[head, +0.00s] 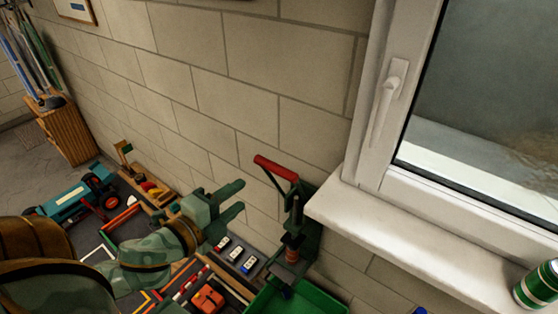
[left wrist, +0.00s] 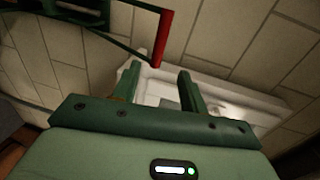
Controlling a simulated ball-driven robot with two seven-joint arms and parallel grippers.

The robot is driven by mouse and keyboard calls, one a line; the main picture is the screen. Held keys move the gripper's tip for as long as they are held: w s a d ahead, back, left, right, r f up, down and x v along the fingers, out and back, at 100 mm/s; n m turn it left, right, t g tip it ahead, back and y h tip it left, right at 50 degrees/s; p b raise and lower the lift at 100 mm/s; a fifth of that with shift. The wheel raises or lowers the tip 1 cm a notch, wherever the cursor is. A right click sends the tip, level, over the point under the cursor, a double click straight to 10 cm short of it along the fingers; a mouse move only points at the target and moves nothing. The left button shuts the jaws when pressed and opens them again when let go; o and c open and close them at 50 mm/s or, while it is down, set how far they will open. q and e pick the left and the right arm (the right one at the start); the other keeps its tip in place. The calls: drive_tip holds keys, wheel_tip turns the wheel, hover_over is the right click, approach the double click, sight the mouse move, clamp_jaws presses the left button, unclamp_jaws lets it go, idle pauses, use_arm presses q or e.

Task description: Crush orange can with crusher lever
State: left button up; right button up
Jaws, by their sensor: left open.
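The can crusher (head: 301,222) is a dark green frame against the block wall, with a red-handled lever (head: 277,168) raised and tilted up to the left. A small orange-brown cylinder, probably the orange can (head: 292,254), stands upright low in the crusher, partly hidden by its frame. My left gripper (head: 240,199) is open and empty, left of the crusher and a little below the red handle, not touching it. In the left wrist view the red handle (left wrist: 164,38) shows beyond the open fingers (left wrist: 158,86), above and between them. My right gripper is not in view.
A green bin (head: 322,299) sits below the crusher. A white window sill (head: 400,240) juts out at the right, with a green-and-white can (head: 538,286) on it.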

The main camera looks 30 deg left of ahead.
use_arm(q)
drive_tip(key=b, duration=0.5)
approach(275, 172)
drive_tip(key=w, duration=0.5)
drive_tip(key=w+f, duration=0.1)
drive_tip(key=w, duration=0.3)
drive_tip(key=w+d+f+p, duration=0.1)
drive_tip(key=w, duration=0.3)
drive_tip(key=shift+s, duration=0.1)
